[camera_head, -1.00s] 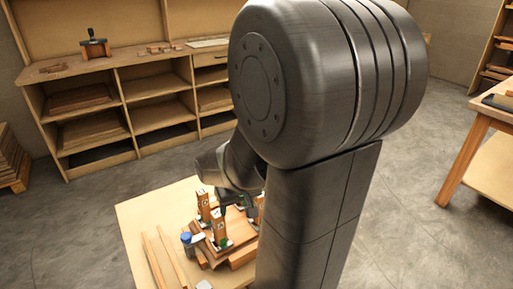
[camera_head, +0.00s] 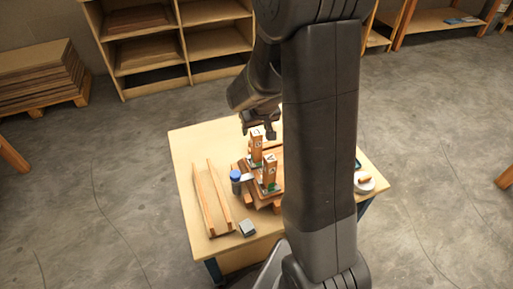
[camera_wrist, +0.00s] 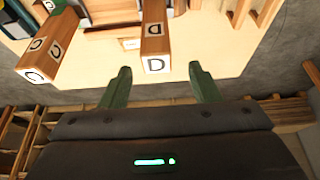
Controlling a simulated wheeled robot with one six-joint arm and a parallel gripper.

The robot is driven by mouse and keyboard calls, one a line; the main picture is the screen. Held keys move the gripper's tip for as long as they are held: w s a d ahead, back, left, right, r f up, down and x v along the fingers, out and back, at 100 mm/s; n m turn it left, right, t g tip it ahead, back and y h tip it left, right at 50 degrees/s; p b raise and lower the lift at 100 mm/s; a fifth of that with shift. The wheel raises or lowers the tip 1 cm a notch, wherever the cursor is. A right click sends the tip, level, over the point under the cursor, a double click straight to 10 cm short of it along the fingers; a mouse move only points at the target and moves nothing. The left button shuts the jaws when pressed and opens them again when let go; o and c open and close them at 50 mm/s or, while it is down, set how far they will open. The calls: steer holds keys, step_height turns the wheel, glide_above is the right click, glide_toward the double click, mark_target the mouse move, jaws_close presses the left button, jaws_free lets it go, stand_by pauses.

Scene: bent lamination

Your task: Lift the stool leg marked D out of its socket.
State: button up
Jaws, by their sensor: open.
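The stool leg marked D (camera_wrist: 155,32) is a square wooden post with a white D label on its end, upper middle of the wrist view. My gripper (camera_wrist: 160,80) is open and empty, its two green fingers apart, with the D end centred ahead of the gap. I see no contact. The leg marked C (camera_wrist: 50,45) stands to the left. In the head view, two upright legs show; the far one (camera_head: 256,150), close to my gripper, seems to be D, but its letter is too small to read. The sockets are mostly hidden.
The legs stand on a wooden worktable (camera_head: 185,150). Two long rails (camera_head: 213,198) lie at its left. A blue-capped jar (camera_head: 236,180) and small grey block (camera_head: 247,227) are near the legs. A white roll (camera_head: 364,183) is at right. My arm hides part of the table.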

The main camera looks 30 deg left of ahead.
mark_target(257, 132)
steer(key=x, duration=0.4)
steer(key=shift+s+d+f+b, duration=0.1)
steer(key=shift+d+f+b, duration=0.1)
steer(key=shift+d+b, duration=0.15)
steer(key=shift+w+a+f, duration=0.2)
steer(key=shift+f, duration=0.35)
steer(key=shift+c, duration=0.3)
jaws_close()
